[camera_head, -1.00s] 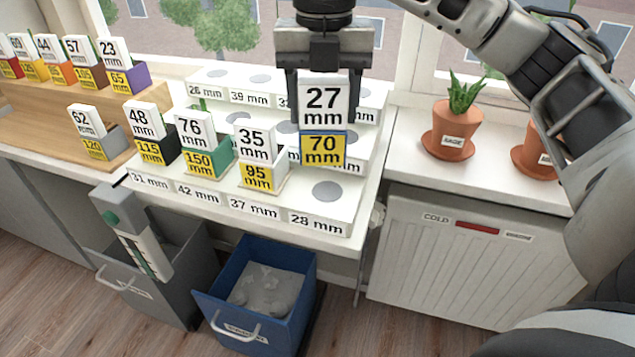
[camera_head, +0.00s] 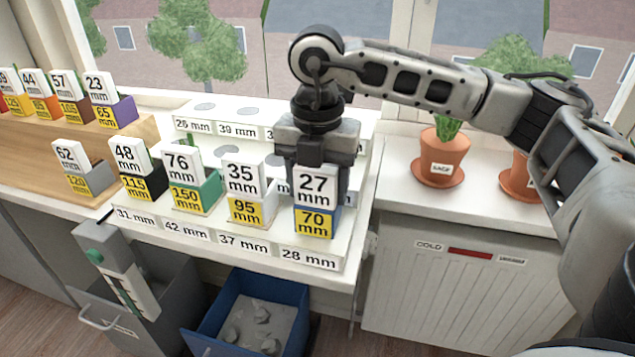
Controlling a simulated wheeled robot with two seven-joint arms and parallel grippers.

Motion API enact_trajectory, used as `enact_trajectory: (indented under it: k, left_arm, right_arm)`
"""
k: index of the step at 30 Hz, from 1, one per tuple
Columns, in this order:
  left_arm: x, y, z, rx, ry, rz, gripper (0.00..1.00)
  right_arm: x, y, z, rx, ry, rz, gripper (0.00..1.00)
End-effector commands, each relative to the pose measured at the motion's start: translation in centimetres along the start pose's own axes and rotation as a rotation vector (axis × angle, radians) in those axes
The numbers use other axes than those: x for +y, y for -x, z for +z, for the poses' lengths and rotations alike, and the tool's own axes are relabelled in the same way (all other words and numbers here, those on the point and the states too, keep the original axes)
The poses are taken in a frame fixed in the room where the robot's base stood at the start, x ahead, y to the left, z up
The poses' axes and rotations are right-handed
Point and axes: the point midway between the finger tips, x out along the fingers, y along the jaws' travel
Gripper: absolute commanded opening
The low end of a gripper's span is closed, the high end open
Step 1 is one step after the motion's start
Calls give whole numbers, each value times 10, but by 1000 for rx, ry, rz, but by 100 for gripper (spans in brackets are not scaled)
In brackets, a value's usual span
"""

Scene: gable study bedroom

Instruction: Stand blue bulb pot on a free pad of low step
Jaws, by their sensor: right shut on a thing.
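The blue bulb pot (camera_head: 331,221), with a white "27 mm" card and a yellow "70 mm" label, is upright over the right end of the low step (camera_head: 281,237), behind the "28 mm" label. My right gripper (camera_head: 318,172) is shut on it from behind and above. The pot hides the pad below it, and I cannot tell whether its base touches the step. A black pot (camera_head: 155,182), a green pot (camera_head: 209,195) and a white pot (camera_head: 266,208) stand along the same step to the left. My left gripper is not in view.
Higher steps with grey pads (camera_head: 247,111) rise behind. A grey pot (camera_head: 97,177) and a wooden stand (camera_head: 60,142) with several pots are at left. A potted plant (camera_head: 443,155) stands on the right sill. Open grey (camera_head: 183,283) and blue (camera_head: 289,300) drawers are below.

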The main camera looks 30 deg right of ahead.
Motion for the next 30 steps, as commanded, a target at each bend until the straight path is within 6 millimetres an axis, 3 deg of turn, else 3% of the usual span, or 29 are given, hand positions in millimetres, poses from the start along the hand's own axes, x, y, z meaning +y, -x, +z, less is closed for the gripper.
enact_trajectory:
  k: [11,12,13,25,30]
  left_arm:
    - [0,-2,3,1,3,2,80]
    - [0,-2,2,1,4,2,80]
    - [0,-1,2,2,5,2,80]
    - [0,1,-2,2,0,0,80]
    - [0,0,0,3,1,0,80]
  right_arm:
    - [1,-5,0,-2,1,4,5]
    - [0,-4,0,-2,1,2,69]
    - [0,-4,0,-2,1,2,77]
    - [1,3,0,-2,1,3,80]
    - [2,31,0,-3,2,6,80]
